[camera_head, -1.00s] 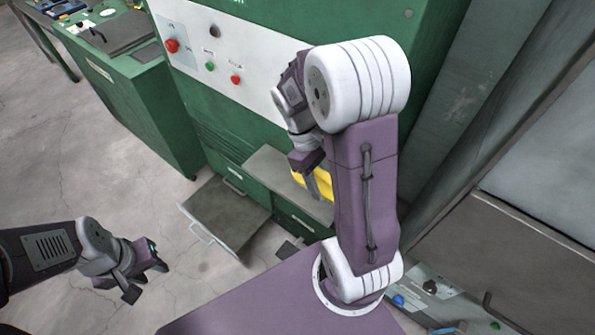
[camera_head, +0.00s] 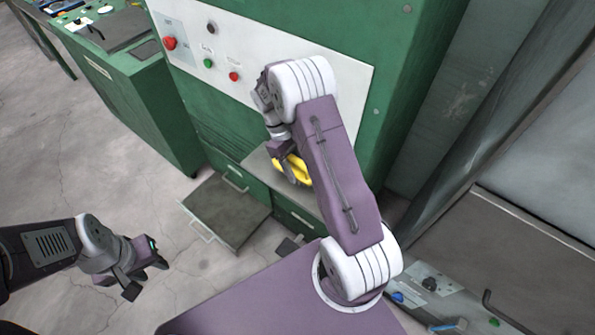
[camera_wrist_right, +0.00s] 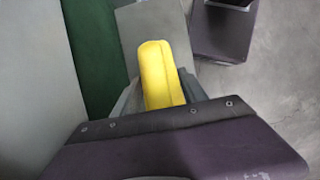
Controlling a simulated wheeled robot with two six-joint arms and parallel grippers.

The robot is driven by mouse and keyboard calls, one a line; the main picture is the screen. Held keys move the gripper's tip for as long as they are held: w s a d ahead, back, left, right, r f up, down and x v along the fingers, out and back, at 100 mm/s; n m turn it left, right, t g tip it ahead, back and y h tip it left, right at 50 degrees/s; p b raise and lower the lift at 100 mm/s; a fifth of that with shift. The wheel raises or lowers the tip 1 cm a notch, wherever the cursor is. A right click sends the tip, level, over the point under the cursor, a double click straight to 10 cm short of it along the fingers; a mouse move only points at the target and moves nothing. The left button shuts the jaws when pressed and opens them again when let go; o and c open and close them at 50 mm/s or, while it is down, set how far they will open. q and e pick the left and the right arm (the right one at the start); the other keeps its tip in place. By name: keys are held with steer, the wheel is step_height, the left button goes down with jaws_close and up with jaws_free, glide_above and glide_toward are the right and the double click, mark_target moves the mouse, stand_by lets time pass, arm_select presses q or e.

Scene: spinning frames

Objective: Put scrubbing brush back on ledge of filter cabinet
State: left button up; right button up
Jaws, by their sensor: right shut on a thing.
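The yellow scrubbing brush (camera_head: 303,172) is in my right gripper (camera_head: 290,172), which is shut on it. In the right wrist view the brush (camera_wrist_right: 161,74) sticks out between the fingers, above the grey ledge (camera_wrist_right: 138,22). In the head view the ledge (camera_head: 256,162) juts from the front of the green filter cabinet (camera_head: 395,85). I cannot tell whether the brush touches the ledge. My right arm hides part of the ledge and the cabinet front. My left gripper (camera_head: 146,276) is open and empty over the floor at the left.
An open drawer or tray (camera_head: 228,209) sticks out low, left of the ledge. A green bench (camera_head: 135,85) stands at the left. A control panel (camera_head: 260,60) with buttons is above the ledge. Grey floor (camera_head: 90,180) is free at the left.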

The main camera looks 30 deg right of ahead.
steer(key=shift+f, duration=1.15)
steer(key=o, duration=1.3)
steer(key=shift+f, duration=0.1)
steer(key=shift+r, duration=0.25)
steer(key=p+v, duration=0.1)
steer(key=v, duration=1.1)
